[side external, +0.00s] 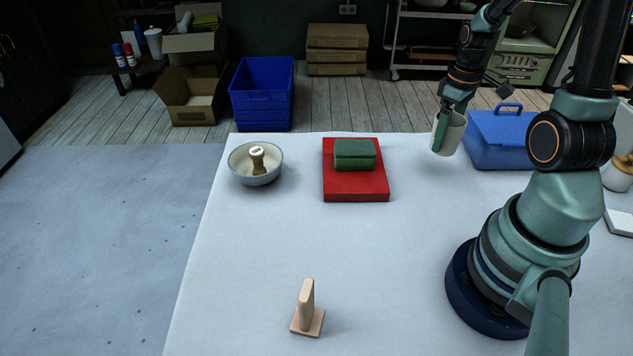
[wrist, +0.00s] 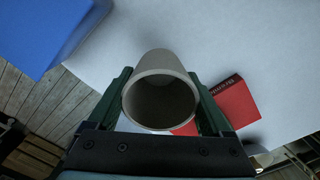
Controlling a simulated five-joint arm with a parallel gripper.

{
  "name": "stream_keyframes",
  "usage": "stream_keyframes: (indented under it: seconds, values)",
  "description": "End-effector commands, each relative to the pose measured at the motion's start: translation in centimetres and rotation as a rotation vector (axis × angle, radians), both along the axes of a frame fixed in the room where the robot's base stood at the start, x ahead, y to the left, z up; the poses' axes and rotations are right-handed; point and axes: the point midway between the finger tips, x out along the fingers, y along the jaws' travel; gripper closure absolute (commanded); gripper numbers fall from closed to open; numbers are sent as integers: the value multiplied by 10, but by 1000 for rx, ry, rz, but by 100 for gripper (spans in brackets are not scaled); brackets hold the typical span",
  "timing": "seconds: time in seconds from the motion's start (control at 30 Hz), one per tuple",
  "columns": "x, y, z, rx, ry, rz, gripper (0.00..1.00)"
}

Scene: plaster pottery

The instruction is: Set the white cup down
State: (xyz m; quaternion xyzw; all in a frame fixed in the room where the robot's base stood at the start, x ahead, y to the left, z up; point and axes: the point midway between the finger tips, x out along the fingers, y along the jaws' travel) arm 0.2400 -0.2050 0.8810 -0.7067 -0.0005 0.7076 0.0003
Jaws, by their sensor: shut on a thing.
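The white cup (side external: 450,133) is held at the far right part of the table in the side view, left of the blue toolbox. My gripper (side external: 444,118) is shut on it, with one green finger along the cup's outer wall. In the wrist view the cup (wrist: 160,95) sits between the two green fingers of my gripper (wrist: 163,105), its open mouth toward the camera and its inside dark and empty-looking. I cannot tell whether its base touches the table.
The blue toolbox (side external: 503,138) stands close right of the cup. A red book (side external: 356,189) with a green block (side external: 355,155) on it lies left. A bowl (side external: 270,175) holding a brown-handled tool and a wooden stand (side external: 306,312) are farther off. White table (side external: 400,240) between them is clear.

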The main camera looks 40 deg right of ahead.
Motion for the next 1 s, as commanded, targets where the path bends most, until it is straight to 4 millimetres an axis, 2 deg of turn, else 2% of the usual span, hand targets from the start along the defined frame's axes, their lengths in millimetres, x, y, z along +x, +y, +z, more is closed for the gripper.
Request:
stream_keyframes:
  seconds: [0.1,0.27,0.6,1.0]
  values:
    - [0,0,-17,2,2,0,82]
    - [0,0,-26,0,0,1,82]
    - [0,0,-61,1,1,1,82]
    - [0,0,-64,0,0,1,82]
